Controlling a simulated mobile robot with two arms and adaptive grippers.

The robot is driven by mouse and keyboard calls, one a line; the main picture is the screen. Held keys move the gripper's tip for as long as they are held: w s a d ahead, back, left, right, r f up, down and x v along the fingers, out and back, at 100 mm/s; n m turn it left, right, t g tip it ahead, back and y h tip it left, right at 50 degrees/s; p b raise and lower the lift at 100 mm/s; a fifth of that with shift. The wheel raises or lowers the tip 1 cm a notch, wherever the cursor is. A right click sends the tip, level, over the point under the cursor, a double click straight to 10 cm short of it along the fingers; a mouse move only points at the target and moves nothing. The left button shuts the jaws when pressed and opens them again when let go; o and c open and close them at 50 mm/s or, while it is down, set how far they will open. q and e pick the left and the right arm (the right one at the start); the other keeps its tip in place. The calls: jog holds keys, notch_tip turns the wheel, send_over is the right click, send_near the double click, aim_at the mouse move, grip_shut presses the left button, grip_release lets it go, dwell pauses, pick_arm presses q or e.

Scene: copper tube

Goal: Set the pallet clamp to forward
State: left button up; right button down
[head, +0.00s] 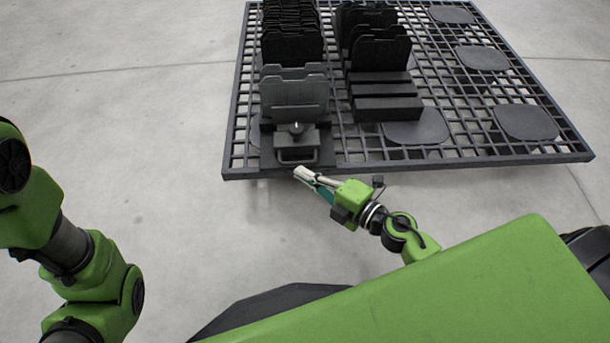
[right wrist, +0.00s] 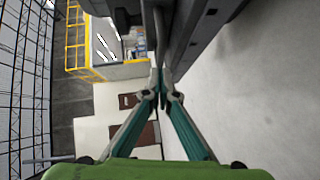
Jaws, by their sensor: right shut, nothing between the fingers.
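The pallet clamp (head: 296,140) is a dark block with a knob on top and a metal loop handle (head: 297,155) on its near side. It sits at the front left of the black grid pallet (head: 450,155), in front of a row of upright grey and black plates. My right gripper (head: 300,173) is shut and empty, just in front of the handle near the pallet's front edge. In the right wrist view its fingertips (right wrist: 160,92) meet close to a dark edge. I cannot tell whether they touch it. My left gripper is outside the head view; only my left arm shows.
Upright plates (head: 292,98) stand behind the clamp. More black plates (head: 380,53) and dark blocks (head: 387,106) stand to their right. Flat round-cornered pads (head: 525,122) lie on the pallet's right side. The concrete floor left of the pallet is clear.

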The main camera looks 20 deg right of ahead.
aim_at(292, 150)
jog(key=shift+w+d+f, duration=0.1)
jog(key=shift+w+d, duration=0.05)
jog(key=shift+w, duration=0.3)
jog(key=shift+w+d, duration=0.1)
jog(key=shift+w, duration=0.35)
jog(key=w, duration=0.1)
jog(key=w+d+p, duration=0.1)
jog(key=shift+w, duration=0.35)
jog(key=shift+w+d, duration=0.1)
jog(key=shift+r, duration=0.25)
